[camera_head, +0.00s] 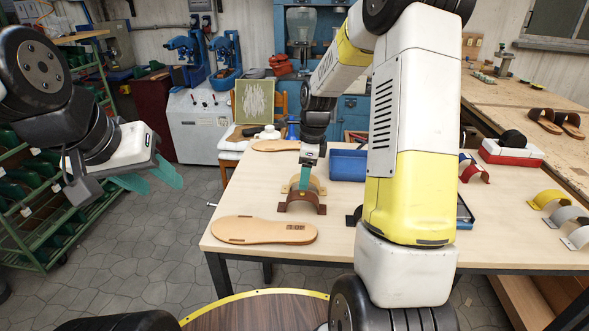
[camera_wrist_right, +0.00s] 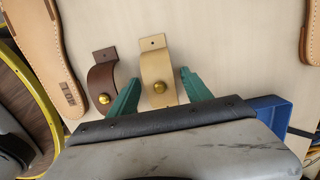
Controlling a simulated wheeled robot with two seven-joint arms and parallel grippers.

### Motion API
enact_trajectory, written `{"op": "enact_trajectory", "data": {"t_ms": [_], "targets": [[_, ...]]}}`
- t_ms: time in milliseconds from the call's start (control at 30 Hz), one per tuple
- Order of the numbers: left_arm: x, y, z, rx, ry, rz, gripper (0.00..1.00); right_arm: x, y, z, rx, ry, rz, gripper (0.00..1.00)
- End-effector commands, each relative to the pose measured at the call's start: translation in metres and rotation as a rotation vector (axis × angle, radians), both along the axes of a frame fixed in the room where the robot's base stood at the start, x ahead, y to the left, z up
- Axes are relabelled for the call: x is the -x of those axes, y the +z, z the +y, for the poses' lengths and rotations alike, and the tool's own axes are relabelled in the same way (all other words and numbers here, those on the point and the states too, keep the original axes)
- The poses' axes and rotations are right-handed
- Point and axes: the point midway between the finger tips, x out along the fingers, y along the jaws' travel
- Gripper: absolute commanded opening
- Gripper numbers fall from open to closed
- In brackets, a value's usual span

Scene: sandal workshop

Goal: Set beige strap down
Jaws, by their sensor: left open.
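The beige strap (camera_head: 316,186) is an arched band with a brass stud, standing on the light wooden table beside the brown strap (camera_head: 300,201). In the right wrist view the beige strap (camera_wrist_right: 155,68) stands between the teal fingers of my right gripper (camera_wrist_right: 158,82), with the brown strap (camera_wrist_right: 103,78) left of it. The fingers look parted, with a small gap at the right finger; contact at the left finger is unclear. In the head view my right gripper (camera_head: 305,178) points down at the straps. My left gripper (camera_head: 152,178) is open and empty, left of the table.
A tan sole (camera_head: 264,230) lies at the table's front left, and another (camera_head: 275,145) lies farther back. A blue bin (camera_head: 347,165) stands right of the straps, also close to the right gripper in the wrist view. Red, yellow and grey straps stand farther right.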

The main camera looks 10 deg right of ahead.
Motion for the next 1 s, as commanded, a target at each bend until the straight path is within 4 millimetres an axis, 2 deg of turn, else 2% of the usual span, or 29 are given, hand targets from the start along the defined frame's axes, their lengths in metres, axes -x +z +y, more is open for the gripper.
{"op": "enact_trajectory", "data": {"t_ms": [167, 600, 800, 900, 1000], "targets": [[0.000, 0.000, 0.000, 0.000, 0.000, 0.000, 0.44, 0.000, 0.010, -0.001, 0.001, 0.000, -0.003, 0.57], [0.000, 0.000, 0.000, 0.000, 0.000, 0.000, 0.44, 0.002, 0.097, -0.011, 0.000, -0.001, -0.005, 0.57], [0.000, 0.000, 0.000, 0.000, 0.000, 0.000, 0.44, 0.003, 0.119, -0.014, 0.001, 0.001, -0.002, 0.57], [0.000, 0.000, 0.000, 0.000, 0.000, 0.000, 0.44, 0.009, 0.129, -0.013, 0.002, 0.043, -0.019, 0.57], [0.000, 0.000, 0.000, 0.000, 0.000, 0.000, 0.44, 0.027, 0.147, -0.010, 0.011, 0.184, -0.079, 0.57]]}}
